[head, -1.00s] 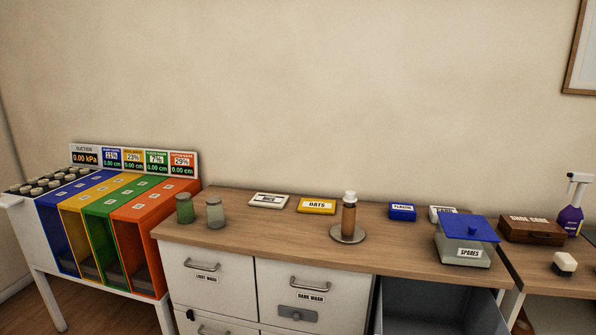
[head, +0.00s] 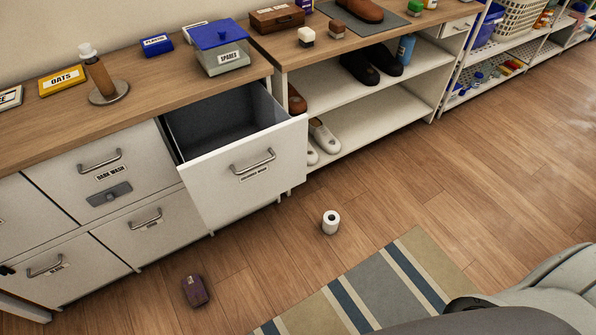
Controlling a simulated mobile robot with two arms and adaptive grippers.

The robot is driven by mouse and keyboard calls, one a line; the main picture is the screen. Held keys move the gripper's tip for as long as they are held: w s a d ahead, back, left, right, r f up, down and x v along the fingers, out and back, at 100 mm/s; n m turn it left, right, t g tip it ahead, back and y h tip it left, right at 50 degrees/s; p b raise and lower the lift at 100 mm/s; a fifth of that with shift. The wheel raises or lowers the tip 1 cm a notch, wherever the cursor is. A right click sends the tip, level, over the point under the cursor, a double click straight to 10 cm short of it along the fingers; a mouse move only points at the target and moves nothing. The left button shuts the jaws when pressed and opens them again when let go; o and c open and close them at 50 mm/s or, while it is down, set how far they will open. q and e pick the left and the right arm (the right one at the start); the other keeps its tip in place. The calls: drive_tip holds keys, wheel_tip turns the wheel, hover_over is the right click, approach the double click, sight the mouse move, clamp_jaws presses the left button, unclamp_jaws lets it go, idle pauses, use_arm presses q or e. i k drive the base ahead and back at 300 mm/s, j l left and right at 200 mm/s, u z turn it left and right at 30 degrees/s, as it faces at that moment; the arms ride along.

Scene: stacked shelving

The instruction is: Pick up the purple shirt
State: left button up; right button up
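A small dark purple item (head: 196,291) lies on the wooden floor in front of the cabinet, at the lower left of the head view. It has a pale mark on it; I cannot tell whether it is the folded purple shirt. No other thing in view looks like a purple shirt. Neither of my grippers is in view.
A drawer (head: 250,165) of the white cabinet stands open, its inside empty where visible. A shoe shelf (head: 390,105) is to the right. Floor at the right is open.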

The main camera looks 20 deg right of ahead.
sight(196, 296)
drive_tip(key=z, duration=0.2)
drive_tip(key=u, duration=1.05)
drive_tip(key=i+j+z, duration=0.2)
drive_tip(key=j, duration=0.2)
drive_tip(key=j+z, duration=0.2)
drive_tip(key=j, duration=0.15)
